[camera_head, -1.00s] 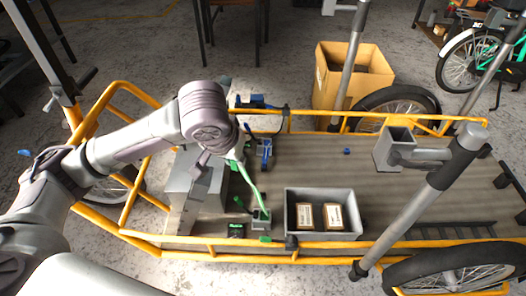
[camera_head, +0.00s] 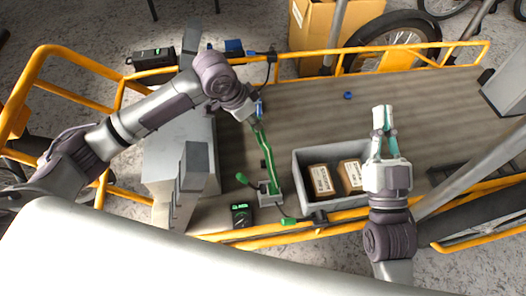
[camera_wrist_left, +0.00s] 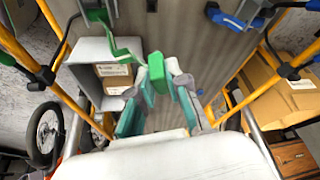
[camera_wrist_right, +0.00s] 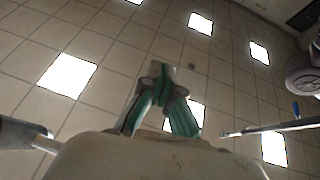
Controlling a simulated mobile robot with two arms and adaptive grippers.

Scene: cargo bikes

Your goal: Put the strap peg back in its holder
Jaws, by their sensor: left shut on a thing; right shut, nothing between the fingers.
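My left gripper (camera_head: 250,114) is shut on the green strap peg (camera_wrist_left: 157,73), held above the cargo bike's bed (camera_head: 310,112). A green strap (camera_head: 265,150) runs from it to a grey block (camera_head: 270,193) with green parts beside the grey bin. A blue fitting partly shows behind the gripper in the head view; blue parts (camera_wrist_left: 240,17) also show in the left wrist view. I cannot tell which fitting is the peg's holder. My right gripper (camera_head: 383,135) is shut and empty, right of the bin; its wrist view (camera_wrist_right: 158,85) faces the ceiling.
The grey bin (camera_head: 301,170) holds two cardboard boxes (camera_head: 320,180). A small black device with a green display (camera_head: 241,214) lies left of it. A yellow frame rail (camera_head: 300,78) borders the bed.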

